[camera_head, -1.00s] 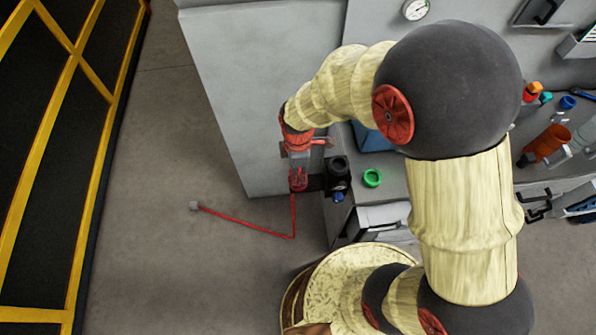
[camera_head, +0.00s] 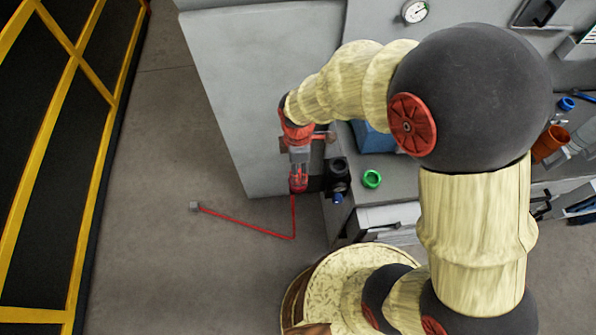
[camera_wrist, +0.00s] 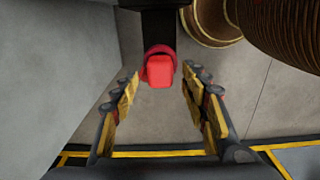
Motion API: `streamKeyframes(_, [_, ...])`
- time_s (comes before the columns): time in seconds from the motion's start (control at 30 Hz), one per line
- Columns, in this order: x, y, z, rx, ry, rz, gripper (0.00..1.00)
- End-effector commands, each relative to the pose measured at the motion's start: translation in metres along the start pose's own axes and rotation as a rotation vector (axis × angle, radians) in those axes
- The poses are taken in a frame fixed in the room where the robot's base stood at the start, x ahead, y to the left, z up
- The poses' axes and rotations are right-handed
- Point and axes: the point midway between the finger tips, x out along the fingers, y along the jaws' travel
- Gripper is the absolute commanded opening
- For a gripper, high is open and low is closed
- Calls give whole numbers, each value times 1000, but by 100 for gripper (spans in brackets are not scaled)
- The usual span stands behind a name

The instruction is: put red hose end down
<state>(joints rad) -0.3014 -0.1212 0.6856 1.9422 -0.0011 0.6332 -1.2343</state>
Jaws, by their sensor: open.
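A red hose (camera_head: 250,224) lies bent on the floor, with a grey piece at its far left end; its other stretch rises toward a dark bracket on the bench side. A red hose end (camera_wrist: 159,71) sits at this black bracket (camera_wrist: 159,22) in the wrist view. My gripper (camera_wrist: 160,78) is open, with one finger on each side of the red end and visible gaps between. In the head view my gripper (camera_head: 298,183) is beside the bench's left edge, where it partly hides the red end.
A grey cabinet wall (camera_head: 215,90) stands left of the arm. On the bench are a green ring (camera_head: 372,179), a blue box (camera_head: 374,138) and a dark cylindrical part (camera_head: 339,170). A yellow-framed fence (camera_head: 95,110) is at far left. The floor between is clear apart from the hose.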

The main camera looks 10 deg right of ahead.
Motion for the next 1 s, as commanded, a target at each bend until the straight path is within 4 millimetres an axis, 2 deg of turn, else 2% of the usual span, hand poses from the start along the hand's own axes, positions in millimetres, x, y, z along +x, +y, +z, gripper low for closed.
streamKeyframes(0.1, [-29,1,0,0,1,4,45])
streamKeyframes(0.3, [-66,0,0,0,1,3,45])
streamKeyframes(0.5, [-86,0,0,0,0,-1,45])
streamKeyframes(0.7, [-92,0,1,7,1,2,45])
streamKeyframes(0.77, [-100,0,4,38,5,15,45])
streamKeyframes(0.87, [-129,-3,17,178,24,60,45])
streamKeyframes(1.0, [-193,-22,52,540,89,166,45])
